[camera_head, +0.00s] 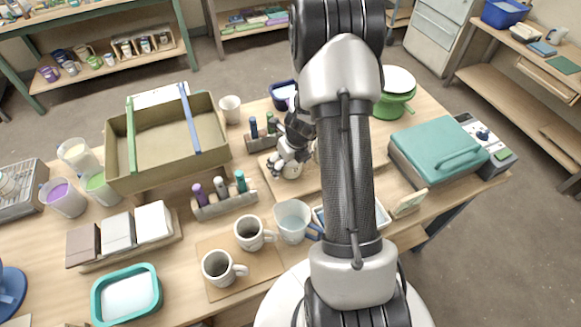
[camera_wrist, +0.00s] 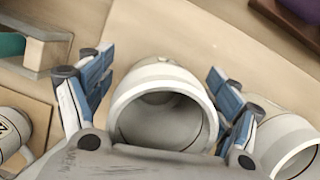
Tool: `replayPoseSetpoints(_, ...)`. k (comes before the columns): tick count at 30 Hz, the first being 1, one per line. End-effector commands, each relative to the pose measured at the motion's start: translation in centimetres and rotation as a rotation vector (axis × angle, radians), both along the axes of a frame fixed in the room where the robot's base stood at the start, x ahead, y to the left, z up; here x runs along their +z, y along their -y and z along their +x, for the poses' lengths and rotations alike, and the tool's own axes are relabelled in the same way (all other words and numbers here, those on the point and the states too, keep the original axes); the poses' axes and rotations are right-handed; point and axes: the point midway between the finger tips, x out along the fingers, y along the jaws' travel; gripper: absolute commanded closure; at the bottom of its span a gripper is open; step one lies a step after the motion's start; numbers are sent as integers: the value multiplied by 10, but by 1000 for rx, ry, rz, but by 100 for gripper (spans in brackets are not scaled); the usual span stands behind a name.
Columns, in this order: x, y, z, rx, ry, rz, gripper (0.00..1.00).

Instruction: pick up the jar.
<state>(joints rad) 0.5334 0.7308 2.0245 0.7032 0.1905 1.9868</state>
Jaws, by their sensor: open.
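A white jar (camera_wrist: 165,122) with an open, empty mouth sits between the two blue-padded fingers of my gripper (camera_wrist: 157,68) in the wrist view. The fingers stand spread on either side of it, with a gap visible to the left finger. In the head view my gripper (camera_head: 287,158) is low over the wooden board, at the jar (camera_head: 292,172), partly covering it. A second pale jar (camera_wrist: 286,140) stands just right of the right finger in the wrist view. A third jar with a dark mark (camera_wrist: 10,132) shows at the left edge. Several pale jars look alike.
Bottle racks (camera_head: 224,203) stand left of the board (camera_head: 267,182). A clear beaker (camera_head: 292,220) and two mugs (camera_head: 249,233) stand in front.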

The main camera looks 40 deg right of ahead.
Motion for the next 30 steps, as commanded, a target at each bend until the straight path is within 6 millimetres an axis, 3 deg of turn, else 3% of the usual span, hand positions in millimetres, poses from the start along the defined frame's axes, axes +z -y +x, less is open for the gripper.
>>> replayPoseSetpoints(6, 1, 0, 1, 1, 2, -1, 18)
replayPoseSetpoints(30, 1, 0, 1, 1, 1, -1, 71)
